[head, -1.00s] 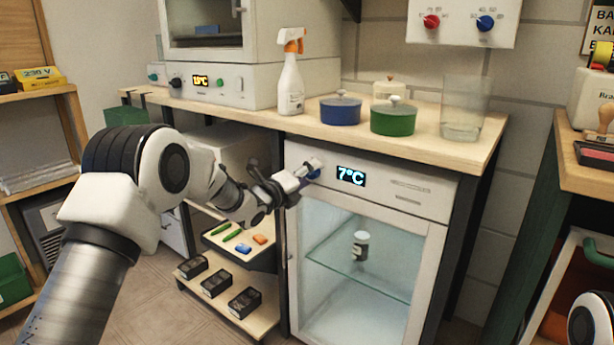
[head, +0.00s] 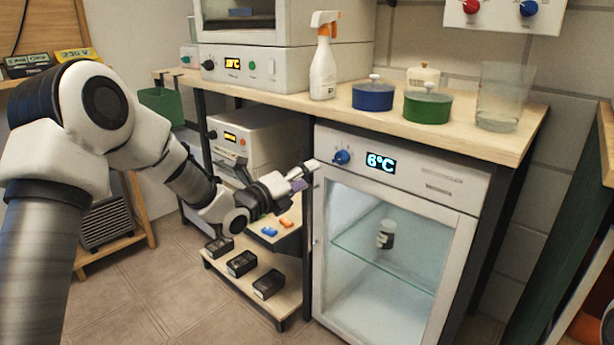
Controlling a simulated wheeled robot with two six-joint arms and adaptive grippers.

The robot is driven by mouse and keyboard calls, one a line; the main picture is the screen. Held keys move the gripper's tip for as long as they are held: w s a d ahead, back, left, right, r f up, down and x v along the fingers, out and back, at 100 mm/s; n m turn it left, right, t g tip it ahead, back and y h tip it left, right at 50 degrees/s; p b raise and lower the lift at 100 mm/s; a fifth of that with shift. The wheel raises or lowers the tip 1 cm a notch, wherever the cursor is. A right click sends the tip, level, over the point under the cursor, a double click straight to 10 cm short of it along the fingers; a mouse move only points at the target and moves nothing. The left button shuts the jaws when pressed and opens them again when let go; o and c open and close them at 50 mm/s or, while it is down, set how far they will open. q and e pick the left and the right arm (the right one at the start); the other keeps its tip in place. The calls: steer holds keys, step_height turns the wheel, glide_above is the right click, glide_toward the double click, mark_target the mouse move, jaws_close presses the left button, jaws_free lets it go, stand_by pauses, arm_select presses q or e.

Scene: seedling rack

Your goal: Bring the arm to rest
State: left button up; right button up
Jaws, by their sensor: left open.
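My left gripper (head: 278,166) is open and empty. It is in front of the left edge of a small white fridge, a little left of the fridge's blue knob (head: 341,157) and apart from it. The fridge (head: 405,177) has a glass door and its display (head: 381,163) reads 6°C. My left arm comes in from the left, bent at the elbow. My right gripper is out of view.
A dark pot of blue (head: 373,97), a green pot (head: 427,107), a spray bottle (head: 323,66) and a glass beaker (head: 503,97) stand on the wooden counter (head: 340,115). A low shelf (head: 290,305) with several black trays stands below my gripper. The floor at front left is clear.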

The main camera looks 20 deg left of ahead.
arm_select(q)
steer(key=s+d+f+g, duration=0.2)
steer(key=f, duration=0.8)
steer(key=s+d+f+g, duration=0.2)
steer(key=f, duration=0.7)
steer(key=s+d+f+n+g+y, duration=0.2)
steer(key=s+f+n+g, duration=0.35)
steer(key=s+f, duration=1.05)
steer(key=s+a+f+n+g+y, duration=0.1)
steer(key=s+f+n+g, duration=0.3)
steer(key=s, duration=0.5)
steer(key=s+f+n+g+y, duration=0.1)
steer(key=s+f+n+y, duration=0.1)
steer(key=s+f+n, duration=0.5)
steer(key=s+a+r+n+g+y, duration=0.1)
steer(key=s+a+r+n+g, duration=0.15)
steer(key=s+n, duration=0.75)
step_height(320, 180, up, 35)
steer(key=w+n+p, duration=0.1)
steer(key=n+p, duration=0.1)
steer(key=p, duration=3.3)
steer(key=shift+w+p, duration=0.3)
steer(key=shift+p, duration=0.1)
